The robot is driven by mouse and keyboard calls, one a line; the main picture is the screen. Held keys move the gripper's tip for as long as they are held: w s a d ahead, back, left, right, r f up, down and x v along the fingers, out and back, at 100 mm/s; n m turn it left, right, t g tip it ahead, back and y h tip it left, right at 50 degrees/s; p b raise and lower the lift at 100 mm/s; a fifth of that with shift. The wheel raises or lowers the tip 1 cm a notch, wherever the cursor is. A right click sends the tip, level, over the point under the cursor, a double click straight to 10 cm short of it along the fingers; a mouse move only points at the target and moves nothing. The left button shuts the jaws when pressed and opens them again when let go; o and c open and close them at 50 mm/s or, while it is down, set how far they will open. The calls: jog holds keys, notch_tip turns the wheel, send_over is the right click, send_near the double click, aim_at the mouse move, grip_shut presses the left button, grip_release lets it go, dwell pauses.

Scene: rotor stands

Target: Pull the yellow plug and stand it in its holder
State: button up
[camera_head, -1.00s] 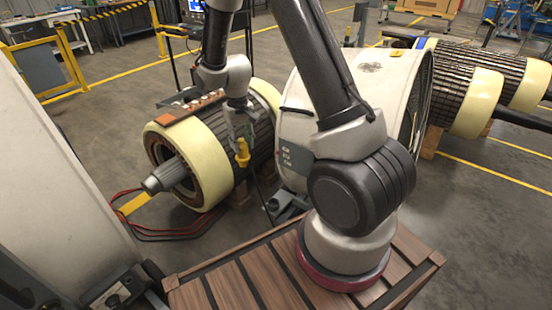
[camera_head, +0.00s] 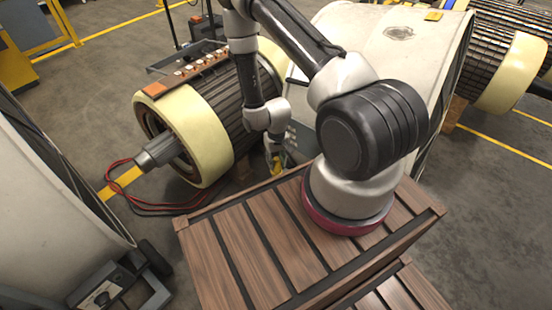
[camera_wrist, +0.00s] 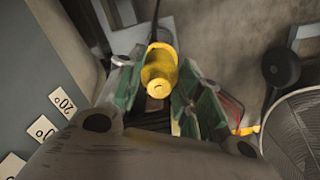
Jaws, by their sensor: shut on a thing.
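My gripper (camera_wrist: 160,88) is shut on the yellow plug (camera_wrist: 160,72), which sits between the green finger pads in the wrist view. A black cable (camera_wrist: 155,18) runs away from the plug's far end. In the head view the plug (camera_head: 280,165) is a small yellow patch, partly hidden by my gripper (camera_head: 277,158). It hangs low between the rotor with cream end rings (camera_head: 205,145) and the large white housing (camera_head: 395,45), just beyond the wooden crate. I cannot make out the plug's holder for sure.
A grey panel with white number cards (camera_wrist: 62,102) is close on the left in the wrist view. A round mesh grille (camera_wrist: 298,128) is at the right. The slatted wooden crate (camera_head: 250,250) stands in front. Red and black cables (camera_head: 125,190) lie on the floor.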

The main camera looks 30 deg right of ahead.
aim_at(276, 172)
jog(key=shift+f, duration=2.5)
jog(key=shift+s+f, duration=0.1)
jog(key=shift+f, duration=0.65)
jog(key=shift+f, duration=0.3)
jog(key=shift+f, duration=0.35)
jog(key=shift+f, duration=0.75)
jog(key=shift+f, duration=0.2)
jog(key=o, duration=1)
